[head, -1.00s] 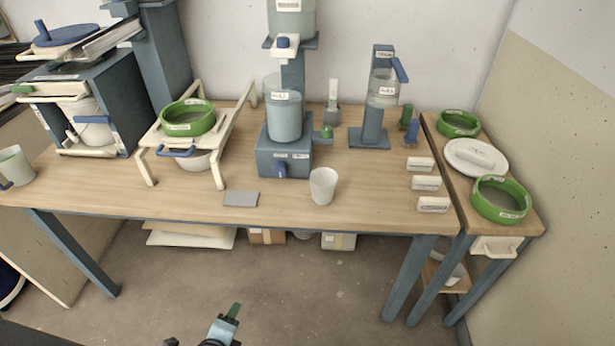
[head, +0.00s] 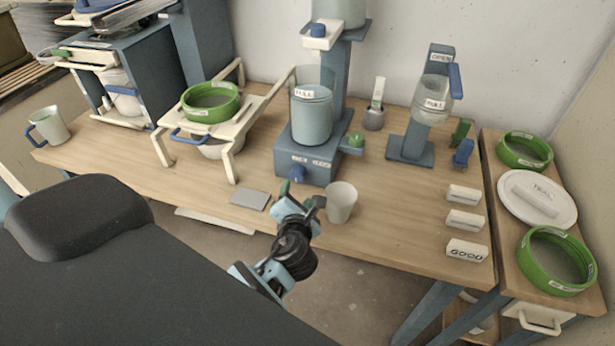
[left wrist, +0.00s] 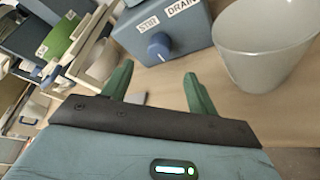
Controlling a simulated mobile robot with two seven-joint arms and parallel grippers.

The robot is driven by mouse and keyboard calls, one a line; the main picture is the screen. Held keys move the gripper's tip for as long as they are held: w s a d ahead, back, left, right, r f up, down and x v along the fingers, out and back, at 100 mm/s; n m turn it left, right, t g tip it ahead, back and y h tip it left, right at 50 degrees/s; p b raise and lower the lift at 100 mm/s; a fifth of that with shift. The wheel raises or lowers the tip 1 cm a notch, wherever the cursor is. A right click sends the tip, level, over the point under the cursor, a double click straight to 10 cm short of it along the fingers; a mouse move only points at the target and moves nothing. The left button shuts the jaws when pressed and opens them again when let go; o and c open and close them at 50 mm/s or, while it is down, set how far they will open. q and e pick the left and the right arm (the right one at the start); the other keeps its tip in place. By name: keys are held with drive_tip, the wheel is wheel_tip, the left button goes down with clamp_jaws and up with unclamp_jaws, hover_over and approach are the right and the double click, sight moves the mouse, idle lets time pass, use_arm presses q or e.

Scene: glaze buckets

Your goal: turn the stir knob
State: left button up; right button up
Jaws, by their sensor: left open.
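The stir knob (head: 297,174) is a small blue knob on the front of the blue-grey mixer base (head: 308,165). In the left wrist view the knob (left wrist: 158,47) sits under a STIR label (left wrist: 148,23), beyond and between my fingertips. My left gripper (head: 296,202) is in front of the table's edge, a little below the knob and apart from it. Its green fingers (left wrist: 158,84) are open with nothing between them. My right gripper is not in view.
A pale cup (head: 341,202) stands close to the right of my left gripper. A grey pad (head: 250,199) lies to the left on the table (head: 395,215). A green knob (head: 356,140) is at the base's right. White labelled blocks (head: 466,220) lie further right.

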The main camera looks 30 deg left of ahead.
sight(297, 177)
use_arm(q)
drive_tip(key=shift+a+f, duration=0.1)
drive_tip(key=shift+a, duration=0.1)
drive_tip(key=b+x, duration=0.1)
drive_tip(key=x, duration=0.5)
drive_tip(key=shift+w+a+f, duration=0.2)
drive_tip(key=shift+w+a, duration=0.15)
drive_tip(key=shift+w, duration=0.3)
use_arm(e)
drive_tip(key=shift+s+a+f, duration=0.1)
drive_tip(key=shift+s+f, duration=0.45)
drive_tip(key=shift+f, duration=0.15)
use_arm(q)
drive_tip(key=shift+c, duration=0.2)
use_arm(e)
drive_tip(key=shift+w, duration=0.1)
use_arm(q)
drive_tip(key=c, duration=1)
drive_tip(key=shift+o, duration=0.2)
drive_tip(key=shift+r, duration=0.1)
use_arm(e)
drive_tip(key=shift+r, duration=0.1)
